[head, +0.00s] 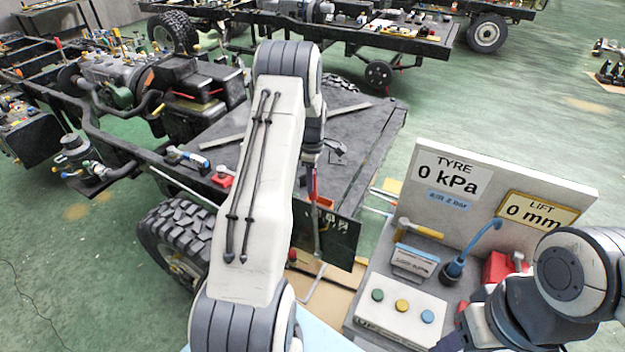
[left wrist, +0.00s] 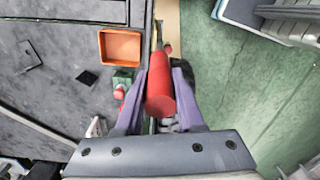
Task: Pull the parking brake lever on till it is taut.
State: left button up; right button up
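The parking brake lever shows in the left wrist view as a red cylindrical grip (left wrist: 159,95) pointing toward the camera. In the head view a thin red length of it (head: 313,188) shows just below my left wrist, at the edge of the dark flatbed. My left gripper (left wrist: 160,75) has its two purple fingers close along both sides of the red grip and appears shut on it. In the head view my left arm hides most of that gripper. My right arm is at the lower right; its gripper fingers (head: 447,342) barely show at the bottom edge.
A grey console (head: 370,285) with buttons, a hammer and readouts of 0 kPa and 0 mm stands right of the chassis. An orange tray (left wrist: 120,47) lies on the bed beside the lever. A tyre (head: 175,240) is left of my arm. Green floor is open at right.

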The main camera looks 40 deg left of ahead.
pick_arm(q)
grip_shut()
jog(key=shift+r, duration=0.1)
dwell(1.0)
